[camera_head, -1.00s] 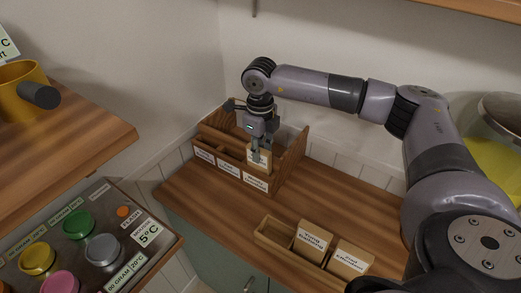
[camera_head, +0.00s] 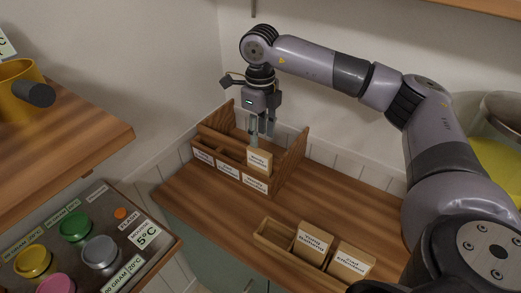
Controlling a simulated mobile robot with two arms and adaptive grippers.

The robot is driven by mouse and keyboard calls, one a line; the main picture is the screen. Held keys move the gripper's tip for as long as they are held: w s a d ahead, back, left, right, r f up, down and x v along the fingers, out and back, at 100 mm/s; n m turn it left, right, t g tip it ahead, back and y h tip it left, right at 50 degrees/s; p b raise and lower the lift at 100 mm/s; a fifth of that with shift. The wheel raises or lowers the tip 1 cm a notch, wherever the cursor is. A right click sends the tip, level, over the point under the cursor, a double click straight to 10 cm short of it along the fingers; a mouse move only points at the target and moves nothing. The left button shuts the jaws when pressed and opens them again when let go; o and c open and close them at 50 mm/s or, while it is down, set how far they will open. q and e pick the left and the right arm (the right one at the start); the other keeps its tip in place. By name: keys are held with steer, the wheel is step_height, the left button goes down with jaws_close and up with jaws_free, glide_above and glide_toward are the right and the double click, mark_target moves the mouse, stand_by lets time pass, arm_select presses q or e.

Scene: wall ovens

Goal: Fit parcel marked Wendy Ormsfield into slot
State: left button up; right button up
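A small tan parcel (camera_head: 259,161) with a white label stands in the right-hand compartment of the wooden slot rack (camera_head: 228,170) at the back of the counter. Its label is too small to read surely. The rack has labelled compartments along its front; the other compartments look empty. My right gripper (camera_head: 262,140) points down just above and behind the parcel's top; its fingers look parted, with nothing held between them. My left gripper is not in view.
A low wooden tray (camera_head: 267,241) at the counter's front holds two labelled parcels (camera_head: 314,242), (camera_head: 351,262); its left part is empty. The wooden counter (camera_head: 200,195) is clear between tray and rack. A panel with coloured knobs (camera_head: 75,227) lies at lower left.

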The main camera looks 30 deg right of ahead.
step_height(320, 180, up, 6)
steer(key=b, duration=0.1)
steer(key=shift+a, duration=0.1)
stand_by(0.6)
